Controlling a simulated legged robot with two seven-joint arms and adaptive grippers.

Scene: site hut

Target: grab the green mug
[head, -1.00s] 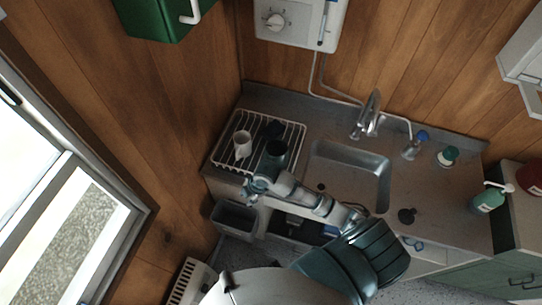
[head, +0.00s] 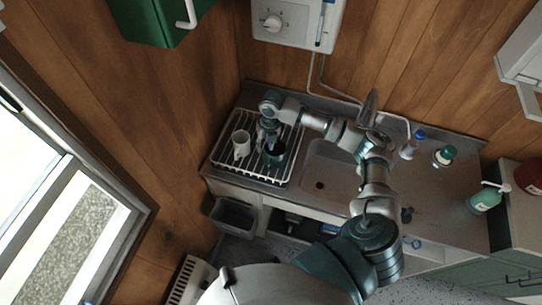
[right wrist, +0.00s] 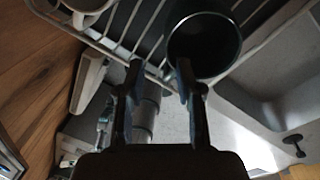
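A dark green mug (head: 275,158) stands in the white wire dish rack (head: 225,167) at the left end of the counter. It also shows in the right wrist view (right wrist: 204,48) with its round opening towards the camera. My right gripper (head: 265,143) is above the rack, at the mug. In the right wrist view my right gripper (right wrist: 159,72) has its two fingers apart with nothing between them. The right-hand finger overlaps the mug's rim in the picture; I cannot tell if it touches. My left gripper is not in view.
A white mug (head: 241,143) stands in the rack left of the green mug. The sink (head: 322,180) and its tap lie to the right. A green soap bottle (head: 484,200) stands at far right. A grey bin (head: 233,216) is below the rack.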

